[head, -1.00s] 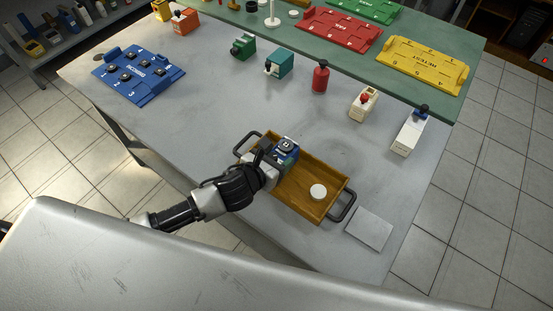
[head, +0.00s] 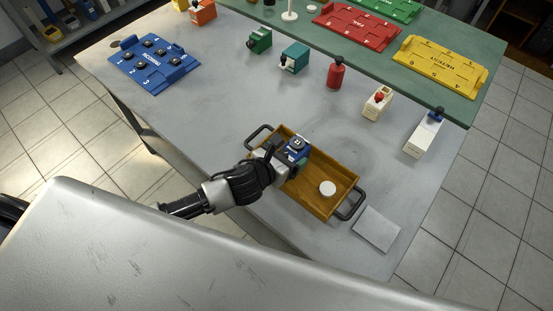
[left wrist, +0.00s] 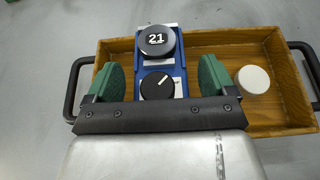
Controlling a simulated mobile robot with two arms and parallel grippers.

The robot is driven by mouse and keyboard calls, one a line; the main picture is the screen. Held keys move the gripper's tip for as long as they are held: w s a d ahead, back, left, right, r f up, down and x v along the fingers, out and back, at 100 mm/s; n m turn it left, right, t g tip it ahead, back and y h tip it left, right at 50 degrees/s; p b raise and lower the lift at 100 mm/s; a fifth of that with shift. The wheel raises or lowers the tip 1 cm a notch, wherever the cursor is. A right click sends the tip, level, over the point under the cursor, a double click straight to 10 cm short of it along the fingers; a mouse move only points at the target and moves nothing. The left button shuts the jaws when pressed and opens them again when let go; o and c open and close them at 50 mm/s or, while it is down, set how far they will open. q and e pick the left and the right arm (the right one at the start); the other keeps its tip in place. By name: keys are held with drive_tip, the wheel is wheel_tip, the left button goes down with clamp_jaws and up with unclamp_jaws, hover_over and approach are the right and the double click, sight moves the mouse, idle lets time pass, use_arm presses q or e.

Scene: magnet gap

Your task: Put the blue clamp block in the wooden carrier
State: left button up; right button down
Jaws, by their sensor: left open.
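The blue clamp block (head: 297,149) has two round black knobs on top; in the left wrist view the block (left wrist: 181,72) shows one knob marked 21. It is at the left end of the wooden carrier (head: 341,197), a shallow open box with black handles, which also shows in the left wrist view (left wrist: 285,72). The block appears to stand inside, but its base is hidden. My left gripper (head: 290,158) is open around it, its green fingers (left wrist: 160,82) on either side with small gaps. My right gripper is not in view.
A white round puck (head: 327,188) lies in the carrier's right part. A grey square plate (head: 376,229) lies beside the carrier. A blue board (head: 153,65), a red bottle (head: 336,74) and small blocks stand farther back. The table's middle is clear.

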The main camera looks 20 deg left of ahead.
use_arm(q)
drive_tip(key=v, duration=1.2)
drive_tip(key=shift+w, duration=0.1)
